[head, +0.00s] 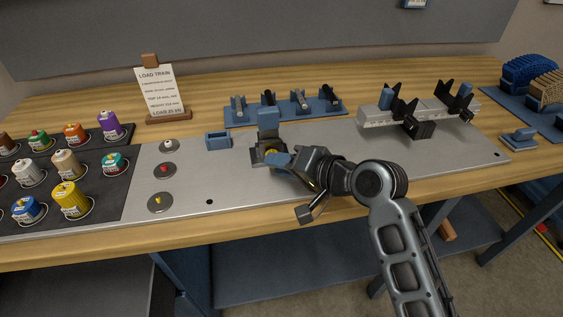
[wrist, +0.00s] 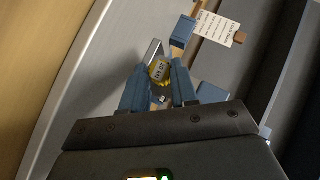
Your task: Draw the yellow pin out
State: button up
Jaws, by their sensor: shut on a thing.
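The yellow pin (wrist: 160,70) shows its round, labelled end between the two blue fingertips in the wrist view. My gripper (wrist: 160,80) is shut on it. In the head view my gripper (head: 279,160) is low over the metal plate, at the front of a small fixture with a blue upright block (head: 268,122) and a dark base. A little yellow shows there beside the fingers. The fingers hide most of the pin, and I cannot tell how deep it sits in the fixture.
A black rack (head: 98,165) of colored weights stands at left, beside small discs on the metal plate (head: 230,188). A blue tray (head: 335,107) of dark clamps lies behind. A grey beam (head: 372,117) on a black stand is at right.

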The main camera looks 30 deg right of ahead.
jog(key=shift+s+a, duration=0.15)
jog(key=shift+s, duration=0.3)
dwell(0.3)
jog(key=shift+s+a+p, duration=0.4)
jog(key=shift+s, duration=0.75)
jog(key=shift+s+a+p, duration=0.35)
jog(key=shift+s+p, duration=0.05)
jog(key=shift+s, duration=0.8)
jog(key=shift+s+a+p, duration=0.4)
jog(key=shift+s, duration=0.75)
